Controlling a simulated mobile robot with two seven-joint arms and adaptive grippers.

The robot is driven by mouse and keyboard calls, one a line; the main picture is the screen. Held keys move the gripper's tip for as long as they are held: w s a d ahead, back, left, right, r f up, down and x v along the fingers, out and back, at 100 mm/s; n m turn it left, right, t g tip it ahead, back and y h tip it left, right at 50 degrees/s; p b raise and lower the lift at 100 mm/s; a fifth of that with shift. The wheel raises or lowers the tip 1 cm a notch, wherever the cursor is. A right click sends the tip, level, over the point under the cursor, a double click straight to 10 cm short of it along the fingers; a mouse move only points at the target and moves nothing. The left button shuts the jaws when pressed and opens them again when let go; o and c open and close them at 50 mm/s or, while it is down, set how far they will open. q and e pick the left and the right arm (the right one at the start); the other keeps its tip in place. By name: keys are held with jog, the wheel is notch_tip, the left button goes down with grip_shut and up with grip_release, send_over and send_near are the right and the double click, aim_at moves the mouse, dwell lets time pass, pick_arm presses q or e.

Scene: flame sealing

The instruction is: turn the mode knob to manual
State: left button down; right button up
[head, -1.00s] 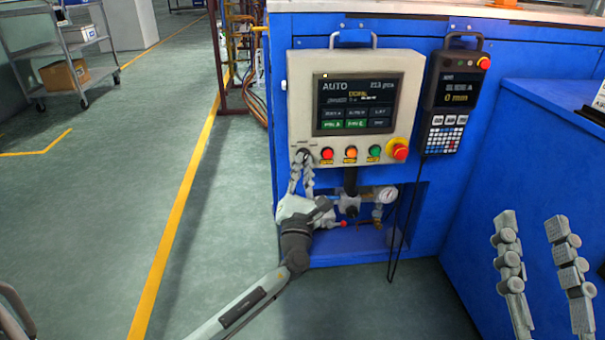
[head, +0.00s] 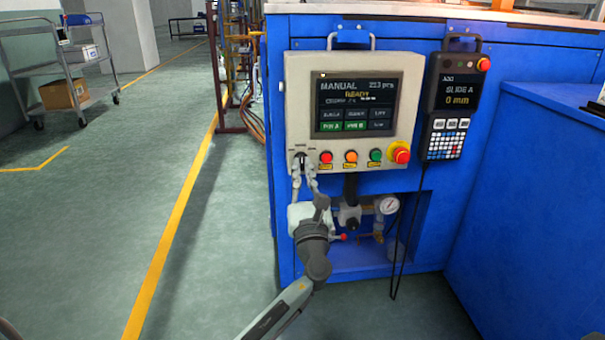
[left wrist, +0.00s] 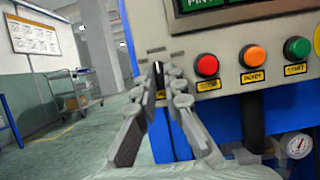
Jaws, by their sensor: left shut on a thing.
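The control panel (head: 297,105) is a cream box on the blue machine. Its screen (head: 353,103) reads MANUAL and READY. The black mode knob (left wrist: 158,78) sits at the panel's lower left, beside the red button (head: 326,157); in the head view the fingers partly cover it. My left gripper (head: 301,162) reaches up from below and is shut on the knob, with one finger on each side. The left wrist view also shows the gripper's fingertips (left wrist: 163,90) around the knob. My right gripper is not in view.
Orange (head: 351,157) and green (head: 376,155) buttons and a red emergency stop (head: 400,153) line the panel's lower edge. A pendant (head: 450,105) hangs to the right. A gauge (head: 389,205) and valves sit in the recess below. Open floor lies left.

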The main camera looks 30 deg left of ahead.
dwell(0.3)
pick_arm(q)
jog(key=c, duration=1.6)
grip_release()
jog(key=v, duration=1.2)
